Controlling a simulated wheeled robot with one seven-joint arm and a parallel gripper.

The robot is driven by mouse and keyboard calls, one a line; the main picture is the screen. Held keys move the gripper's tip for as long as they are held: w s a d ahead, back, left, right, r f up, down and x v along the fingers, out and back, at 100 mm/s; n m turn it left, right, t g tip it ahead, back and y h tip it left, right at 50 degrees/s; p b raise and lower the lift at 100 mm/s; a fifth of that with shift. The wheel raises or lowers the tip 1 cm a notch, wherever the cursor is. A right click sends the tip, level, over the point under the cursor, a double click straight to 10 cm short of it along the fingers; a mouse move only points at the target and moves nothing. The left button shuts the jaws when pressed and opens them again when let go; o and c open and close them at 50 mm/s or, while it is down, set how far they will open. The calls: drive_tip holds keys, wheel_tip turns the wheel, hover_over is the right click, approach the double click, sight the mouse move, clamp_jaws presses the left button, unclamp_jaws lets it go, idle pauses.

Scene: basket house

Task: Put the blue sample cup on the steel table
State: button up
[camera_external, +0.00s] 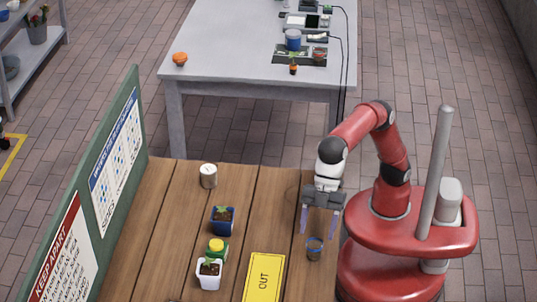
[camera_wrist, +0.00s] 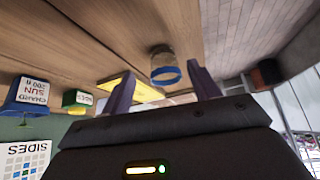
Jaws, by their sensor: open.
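The blue sample cup (camera_external: 314,249), a small clear-grey cup with a blue rim, stands upright on the wooden table near its right edge. In the wrist view the cup (camera_wrist: 164,70) shows beyond and between my fingers, its blue rim toward the camera. My gripper (camera_external: 319,226) is open and empty, fingers pointing down, just behind and above the cup in the external view. In the wrist view my gripper (camera_wrist: 163,74) shows both fingers apart, with no visible contact with the cup. The steel table (camera_external: 215,62) stands at the back, with its left part mostly bare.
On the wooden table (camera_external: 172,215) are a white can (camera_external: 208,176), a blue planter (camera_external: 223,220), a green jar (camera_external: 217,249), a white planter (camera_external: 209,274) and a yellow OUT mat (camera_external: 264,277). An orange item (camera_external: 180,59) and a tray (camera_external: 300,56) occupy the steel table. A green board (camera_external: 100,190) stands left.

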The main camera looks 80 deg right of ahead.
drive_tip(key=shift+v, duration=1.45)
drive_tip(key=shift+w+d, duration=0.1)
drive_tip(key=shift+d, duration=0.05)
